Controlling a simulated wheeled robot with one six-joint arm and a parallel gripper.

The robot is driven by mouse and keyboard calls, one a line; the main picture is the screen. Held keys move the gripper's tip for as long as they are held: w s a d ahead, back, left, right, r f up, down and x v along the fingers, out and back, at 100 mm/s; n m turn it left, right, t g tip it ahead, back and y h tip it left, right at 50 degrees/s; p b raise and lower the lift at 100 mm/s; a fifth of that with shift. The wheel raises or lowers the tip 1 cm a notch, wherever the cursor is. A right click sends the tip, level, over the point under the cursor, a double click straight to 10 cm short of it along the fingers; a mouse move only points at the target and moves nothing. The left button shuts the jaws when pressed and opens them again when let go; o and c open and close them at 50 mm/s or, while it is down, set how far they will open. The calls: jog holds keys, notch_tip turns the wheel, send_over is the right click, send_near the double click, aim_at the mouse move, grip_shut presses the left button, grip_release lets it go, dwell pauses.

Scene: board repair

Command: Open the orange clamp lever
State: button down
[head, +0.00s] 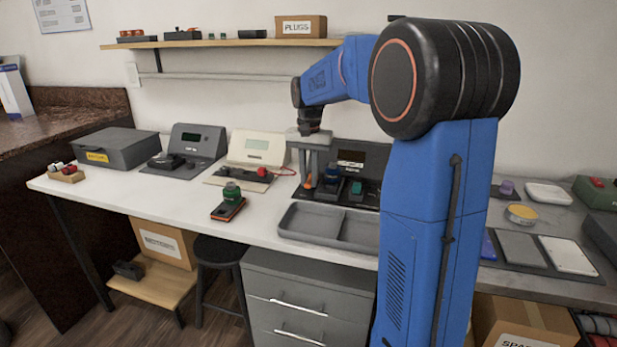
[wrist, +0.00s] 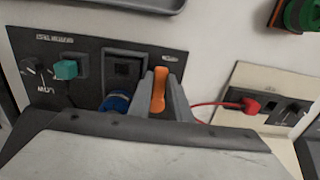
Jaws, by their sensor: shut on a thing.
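The orange clamp lever (wrist: 159,90) stands upright between the two grey fingers of my gripper (wrist: 160,97) in the wrist view. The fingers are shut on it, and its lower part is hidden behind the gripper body. In the head view my gripper (head: 309,165) points down at the dark test unit, with a bit of the orange lever (head: 308,184) showing at the fingertips. The lever sits on the dark panel (wrist: 90,85), beside a square dark socket and a blue round part (wrist: 116,101).
A teal block (wrist: 67,69) and a knob are on the same panel. A cream unit with a red plug (wrist: 250,105) and red cable stands beside it. A grey tray (head: 292,222) lies in front, and a green-topped part (head: 230,195) is on the bench.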

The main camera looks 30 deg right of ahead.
aim_at(309, 182)
jog(key=c, duration=1.6)
grip_release()
jog(key=shift+c, duration=0.2)
jog(key=shift+r, duration=0.1)
notch_tip(309, 182, up, 17)
jog(key=shift+r, duration=0.15)
jog(key=shift+s, duration=0.1)
jog(key=s+a+f+n+t, duration=0.1)
jog(key=s+a+f+n, duration=0.2)
jog(key=s+f, duration=0.4)
jog(key=s+a+f+n+t, duration=0.2)
jog(key=s+a+f, duration=0.3)
jog(key=s, duration=1)
jog(key=s+a+f+n+t, duration=0.1)
jog(key=s+a+f+n, duration=0.2)
jog(key=s+f, duration=0.7)
jog(key=shift+s+a+f+n+t, duration=0.2)
jog(key=shift+s+a+n+t, duration=0.25)
jog(key=shift+s, duration=0.5)
